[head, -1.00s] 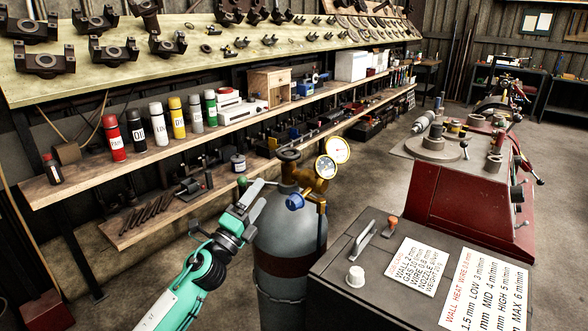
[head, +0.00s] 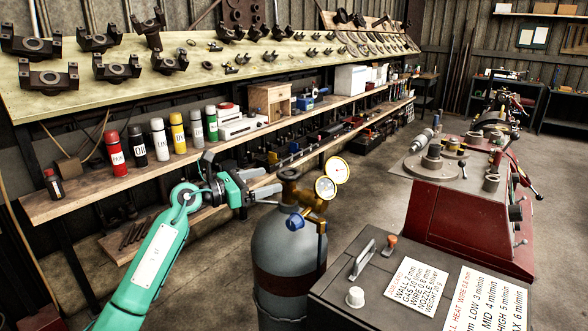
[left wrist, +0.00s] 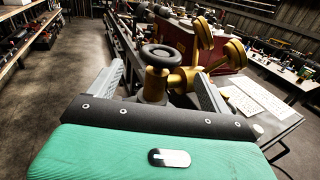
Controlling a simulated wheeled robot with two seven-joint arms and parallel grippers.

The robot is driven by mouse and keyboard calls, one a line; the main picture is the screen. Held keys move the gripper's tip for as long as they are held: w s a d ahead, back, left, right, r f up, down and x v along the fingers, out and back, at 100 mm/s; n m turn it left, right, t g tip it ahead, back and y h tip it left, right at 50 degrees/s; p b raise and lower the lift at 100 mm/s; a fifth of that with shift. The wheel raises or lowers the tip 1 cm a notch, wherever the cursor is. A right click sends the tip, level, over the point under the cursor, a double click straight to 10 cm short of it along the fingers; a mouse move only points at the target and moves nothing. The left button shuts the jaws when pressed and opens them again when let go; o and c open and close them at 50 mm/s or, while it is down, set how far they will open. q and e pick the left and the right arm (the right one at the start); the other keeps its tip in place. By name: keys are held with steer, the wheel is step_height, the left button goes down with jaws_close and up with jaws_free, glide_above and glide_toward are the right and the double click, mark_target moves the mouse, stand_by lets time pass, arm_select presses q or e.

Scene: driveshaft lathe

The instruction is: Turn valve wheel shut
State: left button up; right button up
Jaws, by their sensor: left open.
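The valve wheel (head: 289,174) is a small dark ring on top of a grey gas cylinder (head: 285,240). Brass fittings with two round gauges (head: 326,188) and a blue knob (head: 294,222) sit beside it. My left gripper (head: 266,183) is open and empty, just left of the wheel at about its height, and points toward it. In the left wrist view the wheel (left wrist: 161,55) appears ahead, in line with the gap between the two spread fingers (left wrist: 160,76). It does not appear to be touched. My right gripper is not in view.
A dark cabinet (head: 338,285) with a handle, a white cap and printed cards stands right of the cylinder. A shelf (head: 90,190) with spray cans runs behind my left arm. A red machine (head: 460,220) stands at the right. Floor shows between shelf and cabinet.

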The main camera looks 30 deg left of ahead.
mark_target(290, 170)
arm_select(q)
steer(key=p+x, duration=0.2)
steer(key=x, duration=0.6)
steer(key=shift+r+p, duration=0.2)
steer(key=shift+p, duration=0.2)
steer(key=shift+w+d+f, duration=0.15)
steer(key=shift+w+d, duration=0.15)
steer(key=shift+w, duration=0.2)
